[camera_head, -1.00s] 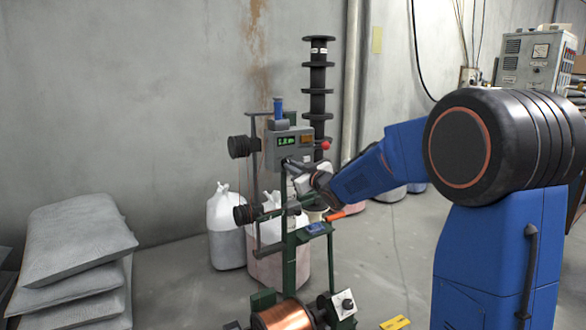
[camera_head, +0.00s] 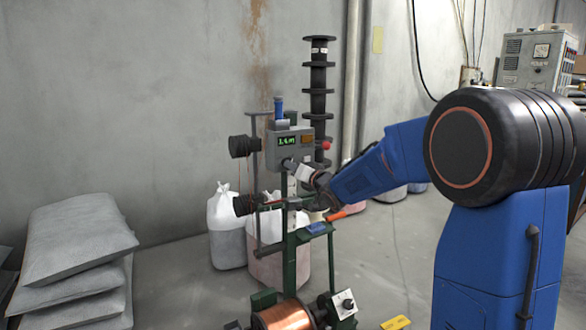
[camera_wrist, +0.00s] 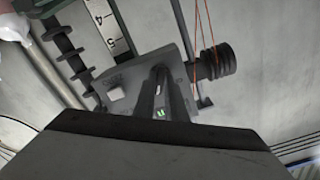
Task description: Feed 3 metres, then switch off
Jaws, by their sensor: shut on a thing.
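The grey control box (camera_head: 289,147) sits on the green machine frame (camera_head: 290,262). Its lit green display (camera_head: 288,141) seems to read 1.4 m. An orange switch (camera_head: 306,140) is beside the display, and a red knob (camera_head: 325,145) is on the box's right side. The copper spool (camera_head: 285,316) is at the machine's bottom.
Black rollers stand at the left, an upper one (camera_head: 242,146) and a lower one (camera_head: 246,204); orange wire (camera_wrist: 203,25) runs at the roller in the wrist view. Grey sacks (camera_head: 78,240) are stacked left. White bags (camera_head: 226,220) stand behind. A black stacked column (camera_head: 318,90) rises behind the machine.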

